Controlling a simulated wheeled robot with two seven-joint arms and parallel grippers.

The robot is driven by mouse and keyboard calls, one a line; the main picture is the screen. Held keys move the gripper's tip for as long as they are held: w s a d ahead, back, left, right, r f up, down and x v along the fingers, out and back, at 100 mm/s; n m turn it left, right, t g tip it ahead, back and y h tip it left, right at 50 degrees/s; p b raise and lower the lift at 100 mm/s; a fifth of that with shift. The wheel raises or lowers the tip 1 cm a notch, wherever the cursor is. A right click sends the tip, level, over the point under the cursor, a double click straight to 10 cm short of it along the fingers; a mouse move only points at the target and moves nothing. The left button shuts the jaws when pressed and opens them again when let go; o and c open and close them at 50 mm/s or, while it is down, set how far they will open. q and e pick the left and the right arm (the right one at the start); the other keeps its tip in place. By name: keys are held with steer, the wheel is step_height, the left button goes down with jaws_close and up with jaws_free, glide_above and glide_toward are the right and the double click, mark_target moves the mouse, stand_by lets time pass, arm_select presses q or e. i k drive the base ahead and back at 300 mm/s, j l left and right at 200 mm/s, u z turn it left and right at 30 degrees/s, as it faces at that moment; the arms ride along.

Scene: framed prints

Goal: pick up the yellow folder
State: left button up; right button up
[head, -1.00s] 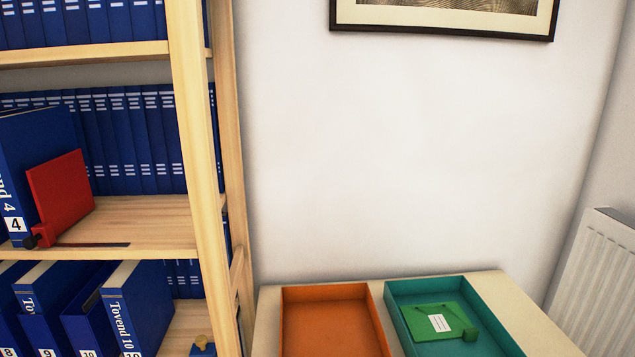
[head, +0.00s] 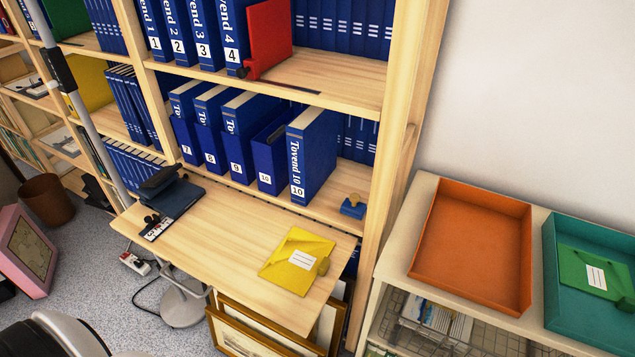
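The yellow folder (head: 297,261) lies flat on the light wooden desk board (head: 224,243), close to its right front part. It has a white lined label and a small dark yellow tab or knob at its right edge. Nothing covers it. Neither of my grippers is in the head view.
Blue binders (head: 313,153) stand on the shelf behind the desk board. An orange tray (head: 472,245) and a teal tray (head: 571,300) holding a green folder (head: 592,270) stand at right.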

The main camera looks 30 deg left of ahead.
mark_target(303, 255)
steer(key=u, duration=1)
